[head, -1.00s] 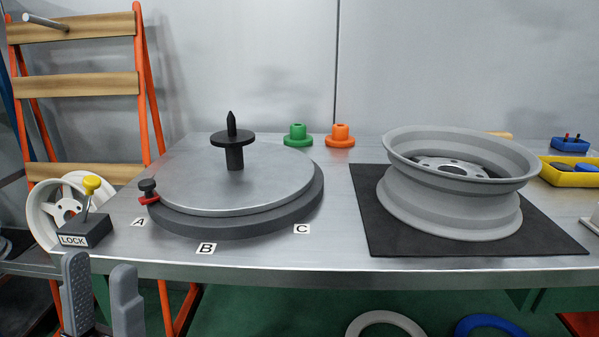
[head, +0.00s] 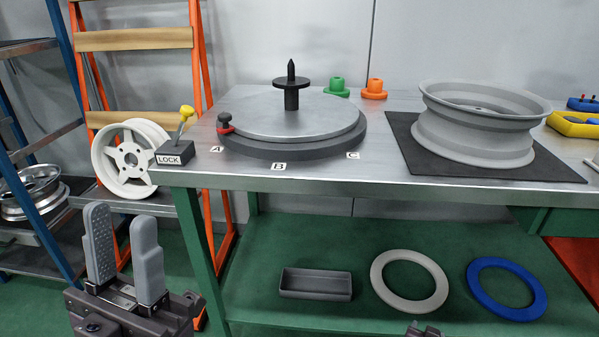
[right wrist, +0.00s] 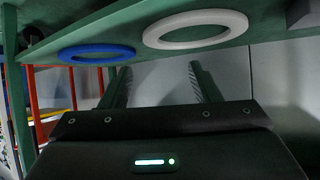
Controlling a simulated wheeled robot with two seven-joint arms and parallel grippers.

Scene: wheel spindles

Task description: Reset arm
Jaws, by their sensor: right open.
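My left gripper (head: 122,235) is at the lower left of the head view, below the table's front edge. Its two grey fingers point up with an empty gap between them. My right gripper barely shows at the bottom edge of the head view. In the right wrist view the right gripper (right wrist: 160,78) has its fingers wide apart with nothing between them. A round turntable (head: 290,114) with a black spindle (head: 292,96) stands on the table. The LOCK box (head: 174,159) with its yellow-knobbed lever (head: 186,113) stands at the table's left corner, above my left gripper.
A grey wheel rim (head: 475,130) sits on a black mat (head: 550,168). Green (head: 337,88) and orange (head: 374,90) flanged pieces stand behind the turntable. The lower shelf holds a dark tray (head: 316,285), a white ring (head: 378,280) and a blue ring (head: 485,296). A rack stands left.

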